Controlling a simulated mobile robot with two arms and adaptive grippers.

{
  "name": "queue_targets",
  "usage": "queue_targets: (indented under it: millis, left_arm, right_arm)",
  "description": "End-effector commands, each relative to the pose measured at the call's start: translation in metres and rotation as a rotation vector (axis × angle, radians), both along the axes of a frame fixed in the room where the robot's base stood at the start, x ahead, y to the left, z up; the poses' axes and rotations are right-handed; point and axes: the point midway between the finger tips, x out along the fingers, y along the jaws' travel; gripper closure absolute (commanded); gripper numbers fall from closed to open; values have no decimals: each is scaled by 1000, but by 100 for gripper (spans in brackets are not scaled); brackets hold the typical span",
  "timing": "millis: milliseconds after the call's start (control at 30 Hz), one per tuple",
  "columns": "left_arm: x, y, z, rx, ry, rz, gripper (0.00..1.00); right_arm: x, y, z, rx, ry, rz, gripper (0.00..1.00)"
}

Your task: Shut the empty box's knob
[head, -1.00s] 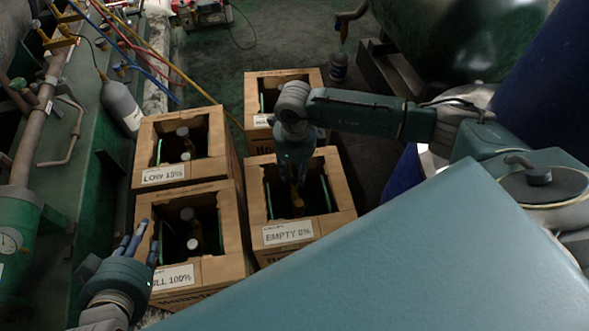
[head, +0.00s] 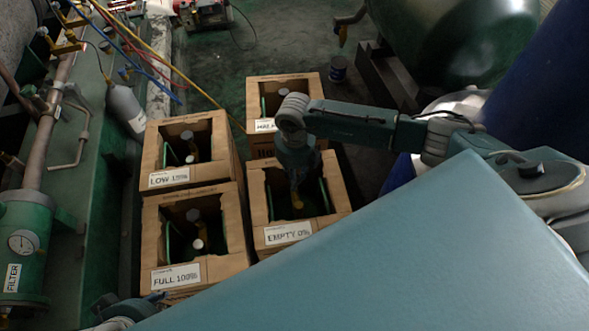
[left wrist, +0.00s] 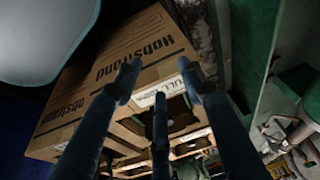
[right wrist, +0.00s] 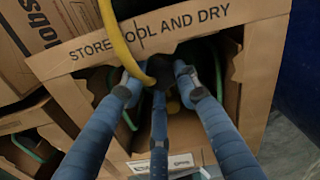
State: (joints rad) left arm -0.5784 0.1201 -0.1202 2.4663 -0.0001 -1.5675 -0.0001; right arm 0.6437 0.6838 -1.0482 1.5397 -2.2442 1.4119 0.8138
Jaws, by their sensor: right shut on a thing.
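The empty box (head: 262,215) is an open-topped cardboard carton labelled "EMPTY 0%", at the middle of the head view. My right gripper (head: 297,188) reaches down into its opening. In the right wrist view, its fingers (right wrist: 160,80) close around a dark knob (right wrist: 158,72) inside the box, beside a yellow hose (right wrist: 113,35). The fingers and the box wall partly hide the knob. My left gripper (head: 115,308) is low at the left edge of the boxes. In the left wrist view, its fingers (left wrist: 160,80) are spread and hold nothing.
The full box (head: 150,235) and low box (head: 150,155) stand to the left, with bottles inside. Another carton (head: 284,80) stands behind. Green machinery (head: 100,200) lines the left, tanks (head: 450,40) the right.

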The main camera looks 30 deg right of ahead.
Motion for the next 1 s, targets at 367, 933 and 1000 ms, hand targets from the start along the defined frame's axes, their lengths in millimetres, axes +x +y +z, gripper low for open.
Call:
queue_targets:
  millis: [367, 933, 1000]
  left_arm:
    - [4, -1, -16, 0, 10, -1, 60]
    - [4, -1, -16, 0, 11, 0, 60]
    - [4, -1, -16, 0, 10, -1, 60]
  right_arm:
    - [0, -3, 1, -5, 0, -53, 96]
    - [0, -1, 0, -2, 1, -50, 51]
    - [0, -1, 0, -2, 1, -50, 51]
